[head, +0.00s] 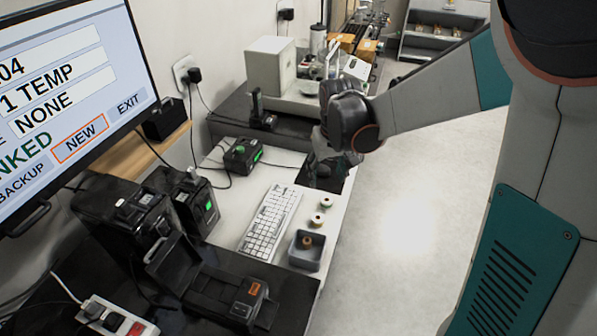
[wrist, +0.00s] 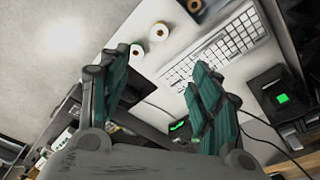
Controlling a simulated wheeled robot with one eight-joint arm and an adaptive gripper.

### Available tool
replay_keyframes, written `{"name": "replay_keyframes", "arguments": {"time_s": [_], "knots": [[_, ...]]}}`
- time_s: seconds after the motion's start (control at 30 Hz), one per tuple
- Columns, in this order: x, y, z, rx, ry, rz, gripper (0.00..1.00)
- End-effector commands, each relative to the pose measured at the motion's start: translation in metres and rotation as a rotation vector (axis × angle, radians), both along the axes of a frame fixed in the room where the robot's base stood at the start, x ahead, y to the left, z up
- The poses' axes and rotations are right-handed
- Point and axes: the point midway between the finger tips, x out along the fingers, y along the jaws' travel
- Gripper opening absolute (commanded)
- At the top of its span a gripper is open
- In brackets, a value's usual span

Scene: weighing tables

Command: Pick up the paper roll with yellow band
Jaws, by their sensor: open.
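Two small white paper rolls stand on the light tabletop: a farther roll (head: 325,202) and a nearer roll (head: 317,219). They also show in the wrist view as one roll (wrist: 137,51) and another roll (wrist: 159,32). A third, tan-brown roll (head: 307,241) sits in a grey tray (head: 305,262); it shows at the top of the wrist view (wrist: 194,6). The bands are too small to tell which roll has yellow. My gripper (wrist: 160,72) is open and empty, its fingers apart, with the rolls beyond the fingertips.
A white keyboard (head: 269,221) lies left of the rolls. A black box with a green display (head: 242,155) stands farther back, and dark devices (head: 197,204) stand at left. A monitor (head: 70,95) is at far left. Bare floor (head: 410,190) lies right of the table.

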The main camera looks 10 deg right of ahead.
Motion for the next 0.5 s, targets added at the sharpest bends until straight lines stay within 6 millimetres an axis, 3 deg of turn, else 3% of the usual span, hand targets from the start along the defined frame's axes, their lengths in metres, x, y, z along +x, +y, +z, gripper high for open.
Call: {"name": "replay_keyframes", "arguments": {"time_s": [0.1,0.3,0.5], "knots": [[0.020,0.000,-0.033,0.000,0.051,0.001,0.58],[0.037,-0.001,-0.079,0.000,0.119,0.003,0.58],[0.041,-0.001,-0.101,0.000,0.147,0.004,0.58]]}}
